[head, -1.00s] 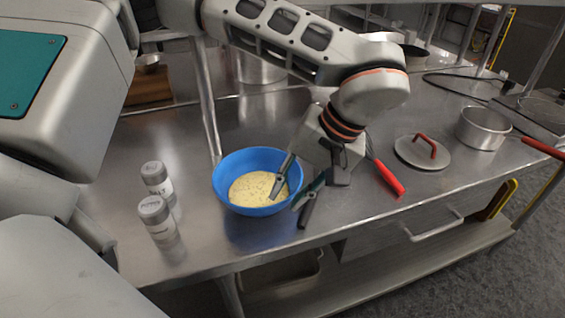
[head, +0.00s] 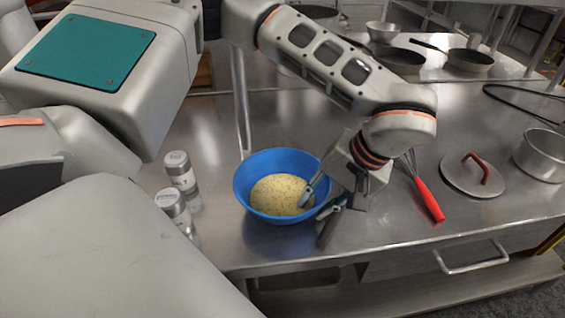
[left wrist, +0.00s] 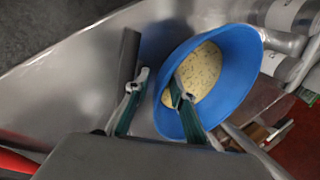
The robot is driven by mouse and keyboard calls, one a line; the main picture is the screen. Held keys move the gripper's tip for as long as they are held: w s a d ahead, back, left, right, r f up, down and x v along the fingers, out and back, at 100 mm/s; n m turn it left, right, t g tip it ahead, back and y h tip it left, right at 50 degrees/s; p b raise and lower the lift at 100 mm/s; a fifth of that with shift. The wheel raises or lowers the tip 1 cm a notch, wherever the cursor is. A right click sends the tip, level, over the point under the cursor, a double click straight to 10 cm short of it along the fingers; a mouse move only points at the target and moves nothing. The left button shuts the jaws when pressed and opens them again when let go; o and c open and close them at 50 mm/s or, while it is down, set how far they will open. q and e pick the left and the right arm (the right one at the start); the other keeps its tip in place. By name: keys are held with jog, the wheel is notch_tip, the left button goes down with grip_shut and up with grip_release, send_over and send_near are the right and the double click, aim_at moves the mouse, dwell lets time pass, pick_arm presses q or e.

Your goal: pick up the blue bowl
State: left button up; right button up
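The blue bowl (head: 270,212) stands upright on the metal counter, holding a pale yellow, speckled food (head: 277,193). My left gripper (head: 318,203) is at the bowl's right side in the head view, pointing down. Its fingers are apart: one reaches inside the bowl, the other is outside, with the rim between them. The left wrist view shows the same, with the bowl (left wrist: 232,72) right of centre and the gripper (left wrist: 157,88) straddling its rim. A gap shows between the outer finger and the bowl wall. My right gripper is not in view.
Two shakers (head: 180,172) (head: 174,209) stand left of the bowl. A red-handled whisk (head: 429,199), a lid (head: 471,178) and a pot (head: 542,155) lie to the right. Pans (head: 470,60) sit at the back. The counter's front edge is close to the bowl.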

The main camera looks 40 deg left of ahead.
pick_arm(q)
jog(key=shift+a+f, duration=0.15)
jog(key=shift+f, duration=0.2)
jog(key=shift+c, duration=0.3)
grip_shut()
jog(key=shift+r, duration=0.2)
